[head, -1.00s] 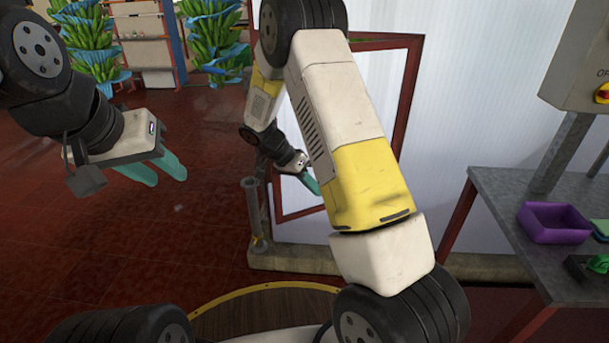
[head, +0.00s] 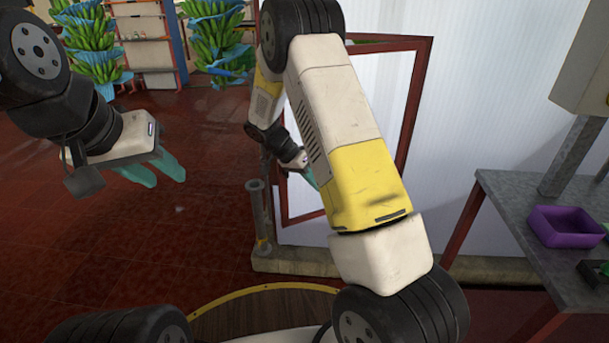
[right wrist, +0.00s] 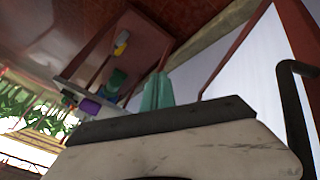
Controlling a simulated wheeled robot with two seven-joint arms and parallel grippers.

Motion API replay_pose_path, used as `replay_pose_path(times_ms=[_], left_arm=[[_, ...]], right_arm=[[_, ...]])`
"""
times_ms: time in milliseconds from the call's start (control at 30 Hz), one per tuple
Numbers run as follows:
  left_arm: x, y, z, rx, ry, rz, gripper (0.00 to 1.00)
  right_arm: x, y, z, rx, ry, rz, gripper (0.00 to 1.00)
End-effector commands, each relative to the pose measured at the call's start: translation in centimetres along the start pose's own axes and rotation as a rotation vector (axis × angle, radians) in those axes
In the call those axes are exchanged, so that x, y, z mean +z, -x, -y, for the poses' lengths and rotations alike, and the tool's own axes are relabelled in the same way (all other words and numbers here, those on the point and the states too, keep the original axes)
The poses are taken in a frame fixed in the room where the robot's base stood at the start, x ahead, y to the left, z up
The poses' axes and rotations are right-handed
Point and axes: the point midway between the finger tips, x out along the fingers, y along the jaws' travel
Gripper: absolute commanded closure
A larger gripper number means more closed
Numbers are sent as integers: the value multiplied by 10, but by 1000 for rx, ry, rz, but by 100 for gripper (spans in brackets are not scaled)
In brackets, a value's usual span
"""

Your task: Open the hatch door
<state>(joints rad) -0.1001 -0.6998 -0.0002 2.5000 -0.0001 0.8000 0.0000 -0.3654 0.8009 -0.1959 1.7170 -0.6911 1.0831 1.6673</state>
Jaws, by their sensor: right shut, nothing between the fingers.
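The hatch door (head: 409,105), a red-framed pale panel, stands at the white wall, partly hidden behind my right arm. Its red frame and pale panel also fill the right side of the right wrist view (right wrist: 234,62). A black bent bar (right wrist: 290,105), looking like a handle, runs down there. My right gripper (head: 312,179) is low beside the door's left part, partly hidden by my arm. Its teal fingers are shut and empty in the right wrist view (right wrist: 158,92). Contact with the door cannot be told. My left gripper (head: 160,172) hangs open and empty at the left.
A grey metal table (head: 500,205) with a purple bin (head: 565,228) stands at the right. A grey post (head: 259,215) rises from a low concrete kerb (head: 295,261). Banana bunches (head: 215,40) hang at the back left. Red floor at the left is clear.

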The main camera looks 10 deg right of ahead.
Motion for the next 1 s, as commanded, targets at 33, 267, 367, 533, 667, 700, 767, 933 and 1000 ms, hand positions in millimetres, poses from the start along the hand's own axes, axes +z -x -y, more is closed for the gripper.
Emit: replay_pose_path(times_ms=[33, 267, 367, 533, 667, 700, 767, 933, 1000], left_arm=[[0, 0, 0, 0, 0, 0, 64], [0, 0, 0, 0, 0, -1, 64], [0, 0, 0, 0, 0, 0, 64], [0, 0, 0, 0, 0, 0, 64], [0, 0, 0, 0, 0, 0, 64], [0, 0, 0, 0, 0, 0, 64], [0, 0, 0, 0, 0, 0, 64], [0, 0, 0, 0, 0, 0, 64], [0, 0, 0, 0, 0, 0, 64]], right_arm=[[-4, 2, 1, -1, -2, -1, 100], [-11, 36, 8, -3, -2, -1, 100], [-15, 53, 10, -3, -2, -1, 100], [-21, 80, 14, -1, -2, -1, 100], [-24, 91, 16, 0, 0, 1, 94], [-24, 93, 16, -6, 4, 3, 86], [-26, 94, 18, -36, 26, 11, 74], [-31, 100, 32, -282, 207, 36, 66], [-32, 107, 38, -404, 293, 24, 66]])
